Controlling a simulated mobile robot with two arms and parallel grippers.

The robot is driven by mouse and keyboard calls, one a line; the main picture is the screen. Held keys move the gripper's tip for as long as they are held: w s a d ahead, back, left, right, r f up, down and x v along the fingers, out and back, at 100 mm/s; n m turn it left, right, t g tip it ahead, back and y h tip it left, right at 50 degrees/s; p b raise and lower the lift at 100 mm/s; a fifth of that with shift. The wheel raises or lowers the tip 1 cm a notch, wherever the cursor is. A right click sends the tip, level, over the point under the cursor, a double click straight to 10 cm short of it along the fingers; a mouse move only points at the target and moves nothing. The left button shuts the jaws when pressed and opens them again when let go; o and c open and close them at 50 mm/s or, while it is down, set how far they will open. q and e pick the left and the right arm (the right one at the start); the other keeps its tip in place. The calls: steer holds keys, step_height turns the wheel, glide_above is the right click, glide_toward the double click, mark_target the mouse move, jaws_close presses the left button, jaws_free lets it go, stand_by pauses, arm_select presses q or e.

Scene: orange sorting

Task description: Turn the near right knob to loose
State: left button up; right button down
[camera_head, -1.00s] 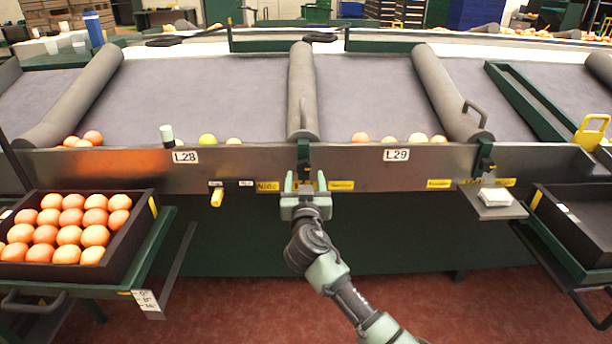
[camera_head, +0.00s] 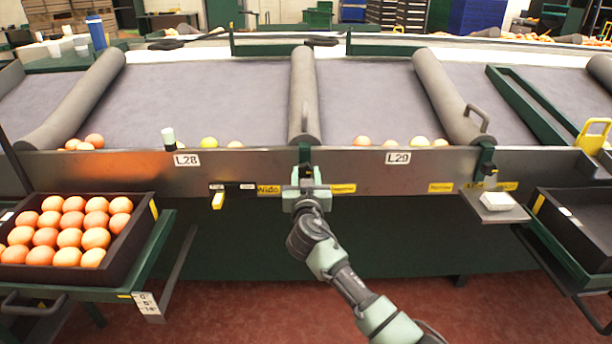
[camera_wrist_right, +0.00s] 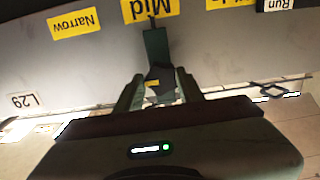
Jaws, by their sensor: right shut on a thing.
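My right gripper (camera_head: 306,184) is at the middle bracket on the front rail, between the L28 and L29 labels. In the right wrist view my gripper (camera_wrist_right: 160,92) has its two fingers on either side of a dark knob (camera_wrist_right: 160,77) with a small yellow mark, shut on it. The knob sits at the end of a green bracket (camera_wrist_right: 155,42). In the head view the gripper hides most of this knob. Another knob (camera_head: 488,170) is on the rail farther right, with no gripper near it. My left gripper is not in view.
Yellow labels line the rail; the wrist view shows Narrow (camera_wrist_right: 76,22) and Mid (camera_wrist_right: 150,8). A crate of oranges (camera_head: 140,228) stands at left, a dark crate (camera_head: 548,212) at right. A small shelf (camera_head: 500,212) holds a pale block. Floor before the rail is clear.

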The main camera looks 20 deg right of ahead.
steer(key=n, duration=0.3)
steer(key=shift+n, duration=0.4)
steer(key=shift+n+p, duration=0.35)
steer(key=shift+n, duration=0.55)
steer(key=shift+r+n, duration=0.1)
steer(key=shift+n, duration=0.8)
steer(key=n+p, duration=0.3)
steer(key=n, duration=0.6)
steer(key=shift+a+p, duration=0.1)
steer(key=shift+p, duration=0.25)
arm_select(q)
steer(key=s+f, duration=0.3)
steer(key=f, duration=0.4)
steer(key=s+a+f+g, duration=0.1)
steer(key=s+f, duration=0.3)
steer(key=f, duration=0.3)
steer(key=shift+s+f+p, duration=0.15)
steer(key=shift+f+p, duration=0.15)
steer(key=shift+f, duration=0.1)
arm_select(e)
steer(key=shift+n, duration=0.9)
steer(key=c, duration=0.9)
jaws_free()
